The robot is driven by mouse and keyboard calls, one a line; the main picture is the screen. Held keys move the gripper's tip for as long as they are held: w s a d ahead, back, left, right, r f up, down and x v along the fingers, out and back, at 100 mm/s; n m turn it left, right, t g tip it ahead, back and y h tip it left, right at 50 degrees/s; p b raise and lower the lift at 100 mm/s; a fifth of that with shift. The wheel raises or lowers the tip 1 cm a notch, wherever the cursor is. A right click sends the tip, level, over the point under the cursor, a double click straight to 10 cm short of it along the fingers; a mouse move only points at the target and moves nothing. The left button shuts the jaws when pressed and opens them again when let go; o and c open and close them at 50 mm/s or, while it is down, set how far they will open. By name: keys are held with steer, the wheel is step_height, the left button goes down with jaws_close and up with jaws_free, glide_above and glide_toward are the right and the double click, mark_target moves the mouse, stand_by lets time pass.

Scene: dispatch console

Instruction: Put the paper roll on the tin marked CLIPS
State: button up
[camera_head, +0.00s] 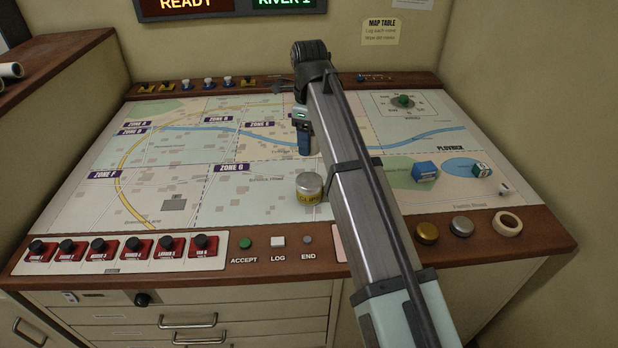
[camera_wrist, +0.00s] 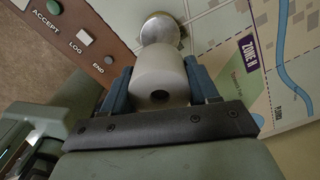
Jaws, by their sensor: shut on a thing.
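The paper roll (camera_wrist: 158,80), a pale cylinder with a dark hole in its end, is between the two blue fingers of my gripper (camera_wrist: 160,84) in the wrist view. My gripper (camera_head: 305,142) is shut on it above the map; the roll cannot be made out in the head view. The tin marked CLIPS (camera_head: 310,196), with a yellow label and a silver lid, stands upright on the map, just in front of my gripper. Its bare lid (camera_wrist: 161,28) shows beyond the roll in the wrist view, partly hidden by it. I cannot tell the gap between them.
A row of red switches (camera_head: 120,249) and the ACCEPT, LOG and END buttons (camera_head: 278,241) line the front edge. The map left of the tin is mostly clear.

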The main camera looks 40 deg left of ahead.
mark_target(309, 180)
steer(key=shift+f, duration=4.95)
steer(key=shift+f, duration=0.1)
steer(key=o, duration=1.1)
step_height(309, 180, up, 12)
steer(key=shift+r, duration=0.15)
